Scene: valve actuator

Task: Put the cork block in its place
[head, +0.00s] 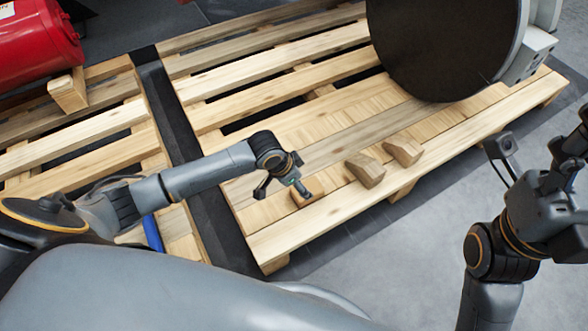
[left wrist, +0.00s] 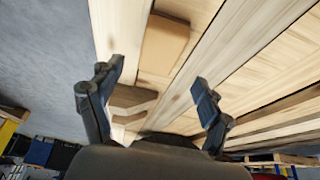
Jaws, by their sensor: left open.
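Three small tan-brown blocks sit in a row on the pallet (head: 330,215) near its front edge. The near block (head: 312,194) is partly hidden by my left gripper (head: 283,188); the middle block (head: 366,170) and the far block (head: 403,151) stand clear. I cannot tell which one is cork. My left gripper is open, its fingers just over the near block. In the left wrist view, a brown block (left wrist: 132,97) shows between the fingertips (left wrist: 158,80), and another block (left wrist: 164,44) lies beyond. My right gripper (head: 540,145) is raised off the pallet at right, its fingers apart and empty.
A large dark disc (head: 445,45) with a pale housing rests at the pallet's back right. A red cylinder (head: 38,42) lies at the back left, with a wooden wedge (head: 68,92) beside it. Grey floor is free in front.

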